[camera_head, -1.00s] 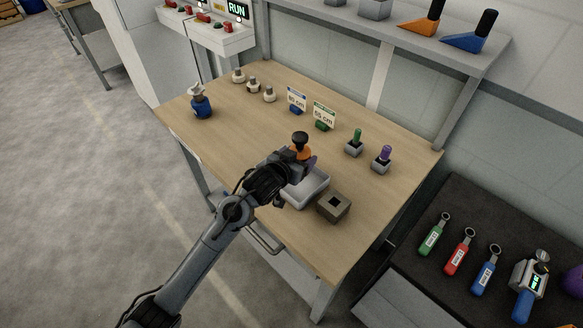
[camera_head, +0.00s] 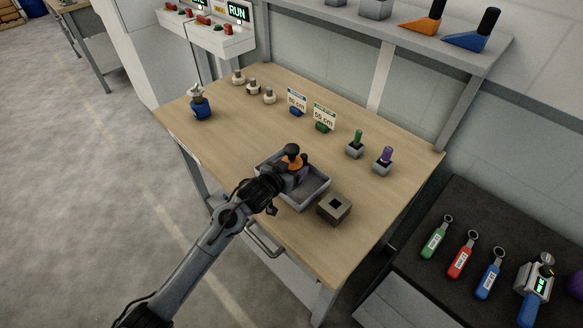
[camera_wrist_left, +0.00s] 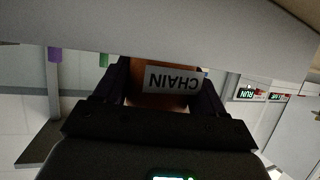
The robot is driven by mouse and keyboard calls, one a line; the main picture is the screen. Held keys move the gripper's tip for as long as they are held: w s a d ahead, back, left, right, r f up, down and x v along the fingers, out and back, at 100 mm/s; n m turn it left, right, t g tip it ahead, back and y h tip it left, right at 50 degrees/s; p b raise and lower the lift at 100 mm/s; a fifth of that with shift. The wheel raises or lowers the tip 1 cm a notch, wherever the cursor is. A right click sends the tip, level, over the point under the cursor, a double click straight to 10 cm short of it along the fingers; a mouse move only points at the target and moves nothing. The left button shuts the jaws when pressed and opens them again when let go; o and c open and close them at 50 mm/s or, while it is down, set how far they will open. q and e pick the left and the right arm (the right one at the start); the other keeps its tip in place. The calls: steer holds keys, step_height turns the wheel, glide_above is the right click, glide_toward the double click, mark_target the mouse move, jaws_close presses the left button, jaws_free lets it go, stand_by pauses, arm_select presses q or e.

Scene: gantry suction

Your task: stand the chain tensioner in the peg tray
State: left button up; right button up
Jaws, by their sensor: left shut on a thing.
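The chain tensioner (camera_head: 292,163) has an orange body and a black knob on top. My left gripper (camera_head: 289,172) is shut on it and holds it roughly upright over the near-left part of the grey tray (camera_head: 319,193). Whether its base touches the tray floor I cannot tell, as the gripper hides it. In the left wrist view the orange body with its white CHAIN label (camera_wrist_left: 173,80) sits between the two dark fingers (camera_wrist_left: 165,92), upside down in the picture. The tray's inside is partly hidden by my arm. My right gripper is not in view.
A grey block with a square hole (camera_head: 334,208) stands right of the tray. Green (camera_head: 356,144) and purple (camera_head: 384,161) handled pieces stand in blocks behind. Two small signs, several white-topped pieces and a blue item (camera_head: 200,105) are further back. The table's left middle is clear.

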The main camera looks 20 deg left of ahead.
arm_select(q)
steer(key=o, duration=1.5)
steer(key=shift+f, duration=0.15)
steer(key=shift+c, duration=0.2)
steer(key=shift+r, duration=0.25)
steer(key=shift+s+r, duration=0.1)
steer(key=shift+s, duration=0.2)
steer(key=p+v, duration=0.3)
steer(key=v, duration=0.8)
steer(key=s+f+g, duration=0.3)
steer(key=s+f, duration=0.1)
steer(key=s, duration=0.6)
steer(key=s+f+g+y, duration=0.1)
steer(key=s+f+g, duration=0.2)
steer(key=s, duration=0.7)
steer(key=s+f+g+y, duration=0.1)
steer(key=s+f+g, duration=0.2)
steer(key=s, duration=0.8)
step_height(320, 180, down, 2)
steer(key=shift+a+f+g, duration=0.15)
steer(key=shift+f+g, duration=0.05)
steer(key=shift+g, duration=0.2)
